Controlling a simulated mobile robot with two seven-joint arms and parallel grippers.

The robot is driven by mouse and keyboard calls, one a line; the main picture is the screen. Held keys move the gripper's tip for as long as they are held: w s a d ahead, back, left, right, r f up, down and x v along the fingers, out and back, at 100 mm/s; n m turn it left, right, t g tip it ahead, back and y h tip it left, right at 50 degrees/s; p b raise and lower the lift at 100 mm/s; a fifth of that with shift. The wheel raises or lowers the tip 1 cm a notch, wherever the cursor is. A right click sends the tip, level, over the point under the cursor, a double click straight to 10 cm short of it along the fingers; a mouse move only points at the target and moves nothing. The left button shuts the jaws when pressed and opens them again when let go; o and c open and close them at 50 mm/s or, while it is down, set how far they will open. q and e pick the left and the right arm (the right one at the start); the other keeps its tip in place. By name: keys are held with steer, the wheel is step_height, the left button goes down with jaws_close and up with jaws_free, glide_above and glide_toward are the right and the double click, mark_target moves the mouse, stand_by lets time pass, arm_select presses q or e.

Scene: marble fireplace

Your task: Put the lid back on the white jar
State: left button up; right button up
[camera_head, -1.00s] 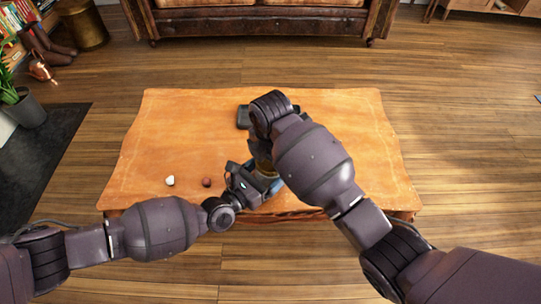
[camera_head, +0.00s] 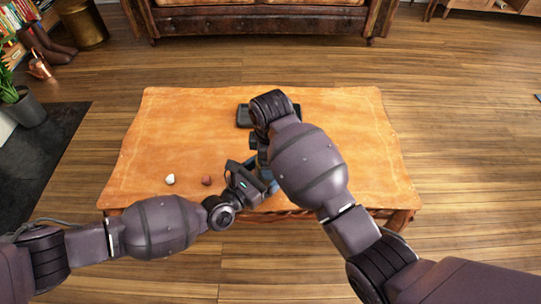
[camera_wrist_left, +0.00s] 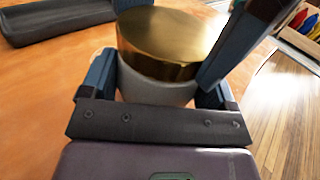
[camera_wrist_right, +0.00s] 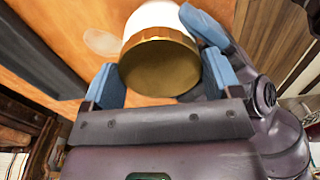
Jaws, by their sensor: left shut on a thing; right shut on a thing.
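The white jar (camera_wrist_left: 150,88) stands between the fingers of my left gripper (camera_wrist_left: 158,80), which is shut on it. The gold lid (camera_wrist_left: 160,42) is on the jar's mouth, with no clear gap between them. In the right wrist view the lid (camera_wrist_right: 160,66) is between the fingers of my right gripper (camera_wrist_right: 163,78), which is shut on it. The white jar (camera_wrist_right: 160,17) shows just beyond the lid there. In the head view my arms mostly hide jar and lid; my left gripper (camera_head: 262,178) and right gripper (camera_head: 262,150) meet near the table's front edge.
The orange-brown table (camera_head: 365,140) is mostly clear. A dark tray-like object (camera_head: 243,117) lies behind my right arm. A small white object (camera_head: 170,179) and a reddish-brown one (camera_head: 207,181) lie at the front left. A leather sofa (camera_head: 260,20) stands beyond the table.

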steer(key=m, duration=0.5)
steer(key=shift+a, duration=0.1)
steer(key=m, duration=0.4)
steer(key=shift+m, duration=0.4)
steer(key=m, duration=0.9)
steer(key=shift+m, duration=0.4)
steer(key=o, duration=0.8)
steer(key=shift+o, duration=0.2)
steer(key=shift+r, duration=2.2)
